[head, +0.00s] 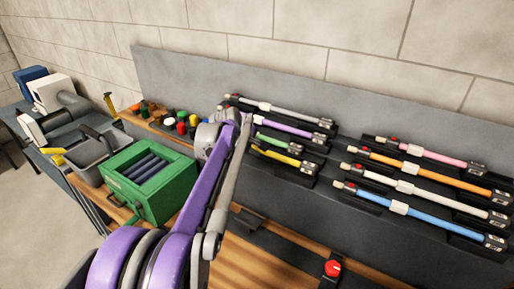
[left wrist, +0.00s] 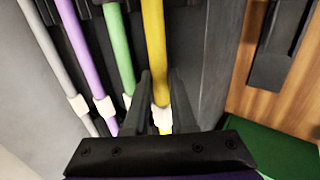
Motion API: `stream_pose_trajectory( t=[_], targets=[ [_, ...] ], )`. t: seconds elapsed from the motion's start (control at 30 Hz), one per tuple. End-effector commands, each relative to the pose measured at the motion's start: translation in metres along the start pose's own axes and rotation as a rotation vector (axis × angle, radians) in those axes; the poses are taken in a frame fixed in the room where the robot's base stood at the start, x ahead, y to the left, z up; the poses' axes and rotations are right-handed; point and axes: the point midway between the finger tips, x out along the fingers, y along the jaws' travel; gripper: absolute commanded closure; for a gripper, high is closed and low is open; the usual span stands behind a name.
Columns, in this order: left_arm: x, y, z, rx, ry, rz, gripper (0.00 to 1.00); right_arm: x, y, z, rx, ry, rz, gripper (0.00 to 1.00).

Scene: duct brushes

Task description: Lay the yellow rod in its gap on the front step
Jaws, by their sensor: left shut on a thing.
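The yellow rod (head: 276,157) is at the front of the left group of rods on the grey stepped rack (head: 340,205), alongside the green rod (head: 276,144). In the left wrist view, the yellow rod (left wrist: 153,40) runs between the dark fingers of my left gripper (left wrist: 160,95), which is shut on it near its white collar (left wrist: 161,92). My arm hides the rod's left end in the head view. I cannot tell whether the rod touches its holder. My right gripper is not in view.
Behind lie a purple rod (head: 283,123) and a whitish rod (head: 280,108). Pink (head: 435,154), orange (head: 420,173) and blue (head: 420,217) rods lie right. A green box (head: 150,181) stands left of my arm. A red button (head: 332,268) sits in front.

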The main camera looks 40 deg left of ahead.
Motion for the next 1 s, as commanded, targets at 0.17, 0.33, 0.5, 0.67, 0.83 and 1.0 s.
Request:
stream_pose_trajectory(
  t=[0.17, 0.33, 0.5, 0.67, 0.83, 1.0],
  targets=[
    [0.0, 0.001, 0.0, 0.0, 0.0, 0.001, 1.0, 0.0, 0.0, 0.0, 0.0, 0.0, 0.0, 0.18],
    [0.0, 0.001, 0.0, 0.0, 0.0, 0.001, 1.0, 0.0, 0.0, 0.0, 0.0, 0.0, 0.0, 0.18],
    [0.001, -0.001, 0.0, 0.0, 0.0, 0.0, 1.0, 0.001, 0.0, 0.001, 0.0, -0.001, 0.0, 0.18],
    [0.005, -0.004, 0.0, 0.0, 0.0, 0.0, 1.0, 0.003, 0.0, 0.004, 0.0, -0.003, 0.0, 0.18],
    [0.009, -0.007, 0.0, 0.0, 0.0, 0.0, 1.0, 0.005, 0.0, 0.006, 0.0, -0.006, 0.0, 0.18],
    [0.013, -0.011, 0.0, 0.0, 0.0, 0.0, 1.0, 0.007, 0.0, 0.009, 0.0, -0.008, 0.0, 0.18]
  ],
)
